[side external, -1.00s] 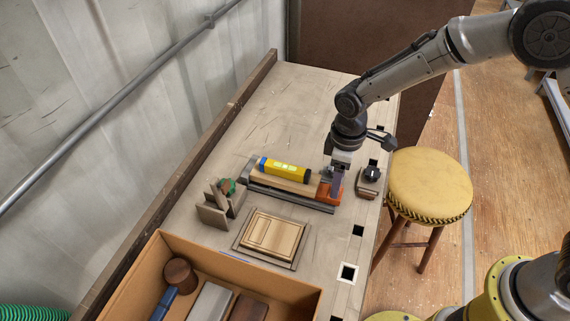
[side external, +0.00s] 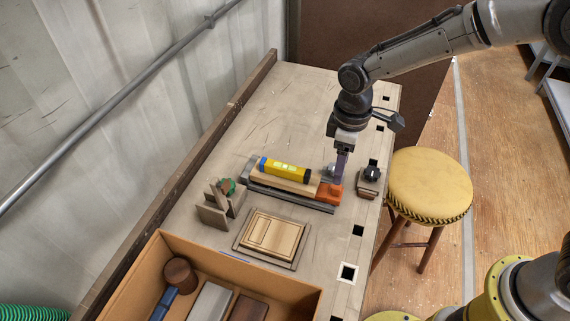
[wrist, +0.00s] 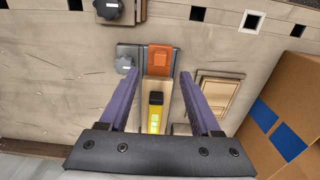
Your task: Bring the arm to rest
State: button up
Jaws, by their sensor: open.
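My gripper (side external: 342,168) is above the orange end block (side external: 330,192) of a clamping fixture on the bench. In the wrist view my gripper (wrist: 155,103) has its two purple fingers wide apart, with nothing between the tips. Below them lie a wooden board (wrist: 161,93) and a yellow tool with a black end (wrist: 155,112). In the side view the yellow tool (side external: 286,169) rests along the board on the fixture.
A small block with a black knob (side external: 371,175) stands right of the fixture. A wooden panel (side external: 271,236) lies in front of it, and a slotted stand (side external: 214,211) is at left. A cardboard box (side external: 172,245) holds several things. A stool (side external: 430,185) is beside the bench. The far bench top is clear.

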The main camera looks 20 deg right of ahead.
dwell(0.4)
jog(key=shift+w+d, duration=0.1)
jog(key=shift+d, duration=0.05)
jog(key=s+d+r+m+t, duration=0.2)
jog(key=d+r, duration=0.3)
jog(key=r, duration=0.4)
jog(key=s+d+r+m+t, duration=0.1)
jog(key=s+d+r+t, duration=0.1)
jog(key=d+r, duration=0.55)
jog(key=s+d+r+m+t, duration=0.1)
jog(key=s+d+r+m, duration=0.15)
jog(key=s, duration=0.35)
jog(key=s+d+r+m+t, duration=0.1)
jog(key=s+r, duration=0.2)
jog(key=s, duration=0.4)
jog(key=s+d+f+m, duration=0.1)
jog(key=s+f+m, duration=0.1)
jog(key=s+f, duration=0.3)
jog(key=shift+s+d, duration=0.15)
jog(key=shift+s, duration=0.85)
jog(key=shift+r+m, duration=0.1)
jog(key=shift+m, duration=0.15)
